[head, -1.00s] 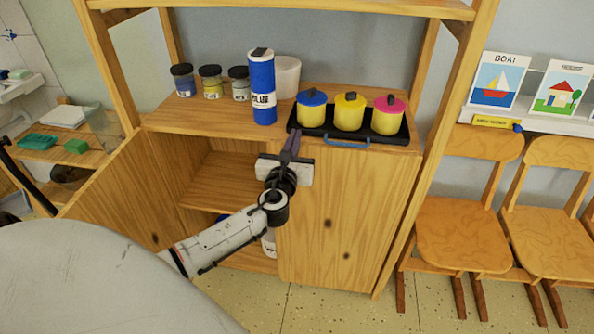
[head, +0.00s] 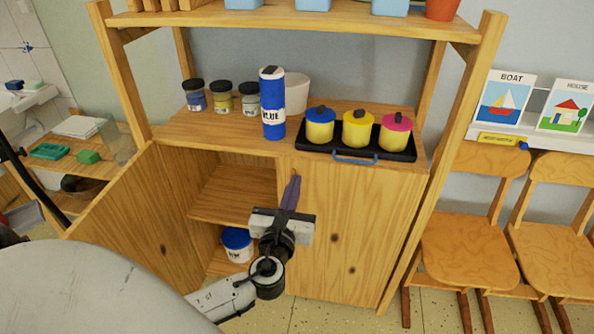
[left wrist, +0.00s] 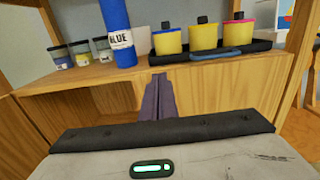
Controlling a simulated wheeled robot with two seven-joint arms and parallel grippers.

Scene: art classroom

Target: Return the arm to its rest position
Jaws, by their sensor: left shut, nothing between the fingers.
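My left gripper (head: 291,192) is shut and empty, in front of the wooden cabinet and below its countertop. Its closed fingers also show in the left wrist view (left wrist: 157,98), pointing toward the cabinet front. The arm comes in from the bottom of the head view. A blue bottle labelled BLUE (head: 272,104) stands upright on the countertop above the gripper, apart from it. It also shows in the left wrist view (left wrist: 117,30). My right gripper is not in view.
A black tray (head: 400,155) with yellow pots stands on the countertop. Several paint jars (head: 222,97) stand left of the bottle. The left cabinet door (head: 140,207) is open; a blue-lidded tub (head: 237,245) is inside. The right door (head: 350,225) is shut. Chairs (head: 465,240) stand at the right.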

